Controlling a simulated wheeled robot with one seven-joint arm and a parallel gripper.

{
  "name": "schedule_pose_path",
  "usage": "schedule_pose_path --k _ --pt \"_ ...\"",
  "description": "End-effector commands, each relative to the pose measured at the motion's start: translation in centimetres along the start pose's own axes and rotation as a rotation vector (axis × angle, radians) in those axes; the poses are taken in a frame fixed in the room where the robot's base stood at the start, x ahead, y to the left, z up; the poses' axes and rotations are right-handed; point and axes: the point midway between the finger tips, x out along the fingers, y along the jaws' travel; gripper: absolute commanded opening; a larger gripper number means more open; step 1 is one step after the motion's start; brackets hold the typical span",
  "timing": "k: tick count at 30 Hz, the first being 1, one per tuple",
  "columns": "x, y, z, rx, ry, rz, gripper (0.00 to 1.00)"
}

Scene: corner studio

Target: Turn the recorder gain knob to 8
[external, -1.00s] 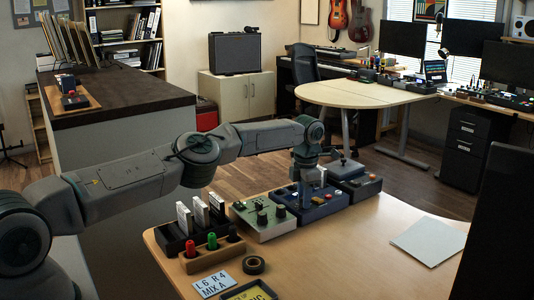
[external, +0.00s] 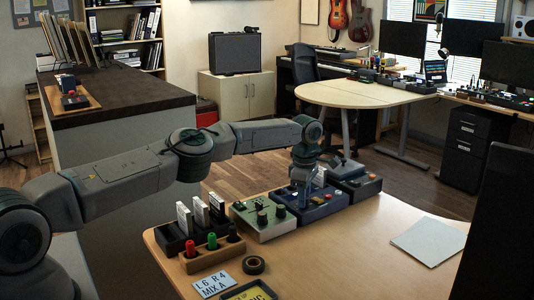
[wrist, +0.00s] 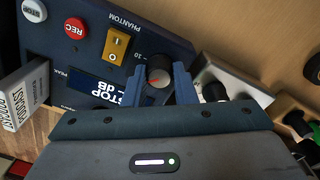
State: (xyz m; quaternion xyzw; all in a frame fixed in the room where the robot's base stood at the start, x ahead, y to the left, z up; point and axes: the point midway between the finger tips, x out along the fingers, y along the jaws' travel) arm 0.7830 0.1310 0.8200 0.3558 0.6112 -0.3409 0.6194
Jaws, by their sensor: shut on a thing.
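The recorder (external: 325,202) is a dark blue box on the near desk in the external view. In the wrist view its panel (wrist: 55,45) shows upside down, with a display reading "STOP" and "dB". The gain knob (wrist: 159,72) is black with a red pointer line. My gripper (wrist: 161,80) is shut on this knob, one blue finger on each side. In the external view my gripper (external: 304,200) points down at the recorder, and the knob is hidden there. The scale numbers around the knob are mostly covered, so its setting cannot be read.
A yellow PHANTOM switch (wrist: 116,43), a red REC button (wrist: 75,28) and a white STOP button (wrist: 34,10) sit beside the knob. A pale green knobbed box (external: 262,220) stands close on the left, another dark box (external: 358,187) on the right.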

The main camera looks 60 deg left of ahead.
Motion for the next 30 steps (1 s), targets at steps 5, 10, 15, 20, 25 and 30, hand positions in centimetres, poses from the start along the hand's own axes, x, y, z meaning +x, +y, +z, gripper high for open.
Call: schedule_pose_path --k 5,10,15,20,25,30 --pt "-0.09 0.05 0.15 0.033 -0.005 0.003 0.02" --pt "-0.09 0.04 0.16 0.042 -0.005 0.003 0.02" --pt "-0.09 0.04 0.17 0.041 -0.005 0.003 0.02" --pt "-0.09 0.03 0.18 0.041 -0.005 0.003 0.39" --pt "-0.05 0.01 0.12 0.04 -0.004 0.002 0.47" --pt "-0.17 0.05 -0.04 0.039 -0.003 0.002 0.47"
